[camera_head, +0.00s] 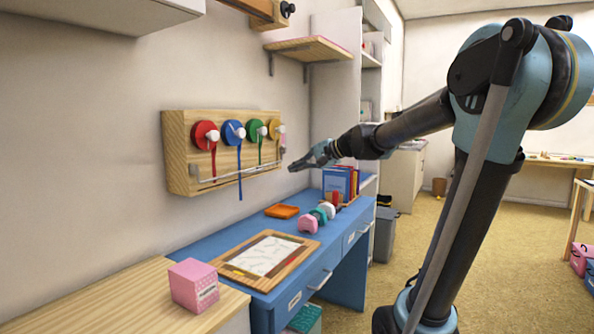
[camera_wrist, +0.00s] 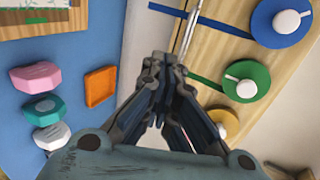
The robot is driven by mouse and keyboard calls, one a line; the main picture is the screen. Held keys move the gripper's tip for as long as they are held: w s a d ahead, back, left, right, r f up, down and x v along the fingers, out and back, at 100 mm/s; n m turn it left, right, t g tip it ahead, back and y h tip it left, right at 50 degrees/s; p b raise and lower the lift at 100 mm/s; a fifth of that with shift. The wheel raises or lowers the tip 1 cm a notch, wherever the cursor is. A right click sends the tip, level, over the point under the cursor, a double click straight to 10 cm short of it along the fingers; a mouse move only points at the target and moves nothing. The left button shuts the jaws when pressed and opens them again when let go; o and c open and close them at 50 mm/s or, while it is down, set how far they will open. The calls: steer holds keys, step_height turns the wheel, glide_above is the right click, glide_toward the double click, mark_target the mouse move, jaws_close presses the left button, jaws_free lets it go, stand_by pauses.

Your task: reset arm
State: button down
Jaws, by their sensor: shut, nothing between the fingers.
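My gripper (camera_head: 296,166) is shut and empty, held in the air above the blue desk (camera_head: 195,249), in front of the right end of the wall ribbon rack (camera_head: 179,162). In the wrist view the gripper's closed fingers (camera_wrist: 160,70) point at the rack's lower edge. On the desk are an orange tray (camera_head: 282,211), a pink inkpad (camera_head: 308,223), a teal one (camera_head: 319,214) and a white one (camera_head: 328,208) in a row. The wrist view also shows the pink (camera_wrist: 36,77), teal (camera_wrist: 43,110) and white (camera_wrist: 52,136) pieces and the orange tray (camera_wrist: 100,87).
The rack holds red (camera_head: 204,134), blue (camera_head: 233,132), green (camera_head: 256,130) and yellow ribbon spools (camera_head: 275,128). Books (camera_head: 338,184) stand at the desk's far end. A wooden board with paper (camera_head: 265,255) and a pink box (camera_head: 193,284) are nearer. A shelf (camera_head: 308,48) hangs above.

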steer(key=shift+s+f, duration=0.1)
steer(key=s+d+f+n+g+h, duration=0.3)
steer(key=s+d+f+h, duration=0.8)
steer(key=s+d+f, duration=1.6)
step_height(320, 180, down, 4)
steer(key=shift+s+n+h, duration=0.4)
steer(key=shift+s+n, duration=0.7)
steer(key=shift+s, duration=0.15)
